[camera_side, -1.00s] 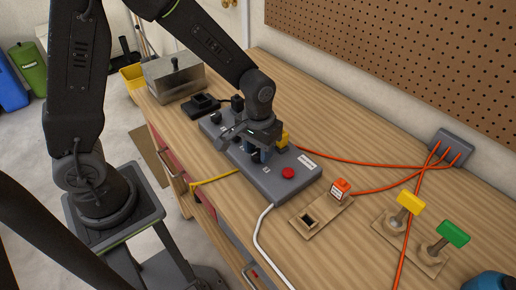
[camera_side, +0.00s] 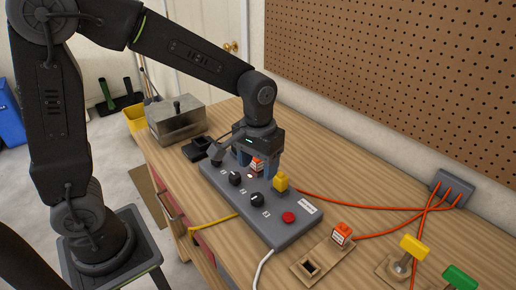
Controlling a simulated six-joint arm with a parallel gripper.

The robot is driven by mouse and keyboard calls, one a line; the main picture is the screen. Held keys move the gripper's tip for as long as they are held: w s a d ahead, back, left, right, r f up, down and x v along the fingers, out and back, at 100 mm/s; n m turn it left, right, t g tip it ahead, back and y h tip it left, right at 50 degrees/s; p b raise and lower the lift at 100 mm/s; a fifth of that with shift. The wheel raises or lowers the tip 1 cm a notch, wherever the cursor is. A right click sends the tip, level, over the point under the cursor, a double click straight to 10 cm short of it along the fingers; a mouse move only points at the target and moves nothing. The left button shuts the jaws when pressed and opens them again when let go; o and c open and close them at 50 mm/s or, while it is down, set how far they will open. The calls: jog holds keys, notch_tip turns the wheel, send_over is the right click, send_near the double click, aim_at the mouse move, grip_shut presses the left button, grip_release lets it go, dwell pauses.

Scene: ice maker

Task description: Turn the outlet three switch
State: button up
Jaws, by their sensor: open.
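The grey outlet box (camera_side: 240,212) lies on the bench with a row of black rotary switches. The nearest switch (camera_side: 257,199), by the red button, stands clear and uncovered. The middle switch (camera_side: 235,178) is also in view, and the far one (camera_side: 217,160) is beside my gripper. The labels next to them are too small to read surely. My gripper (camera_side: 257,166) is open, pointing down over the box's far side, with its fingers to either side of an orange plug (camera_side: 257,164) in the picture. I cannot tell whether they touch it. A yellow plug (camera_side: 281,181) stands nearby.
A red button (camera_side: 288,217) is on the box's near end. A metal box (camera_side: 178,117) stands behind. Another orange plug (camera_side: 342,234), yellow (camera_side: 414,246) and green (camera_side: 459,277) pieces on wooden holders, and orange cables are at the right.

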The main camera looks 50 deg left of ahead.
jog(key=shift+r, duration=2.2)
jog(key=s+a+r+m+t, duration=0.1)
jog(key=s+a+r+t, duration=0.1)
jog(key=s, duration=0.5)
jog(key=s+a+r+m+t, duration=0.1)
jog(key=s+a+r+t, duration=0.1)
jog(key=s, duration=0.5)
jog(key=shift+r+m+t, duration=0.4)
jog(key=shift+r+t, duration=0.1)
jog(key=shift+t, duration=0.3)
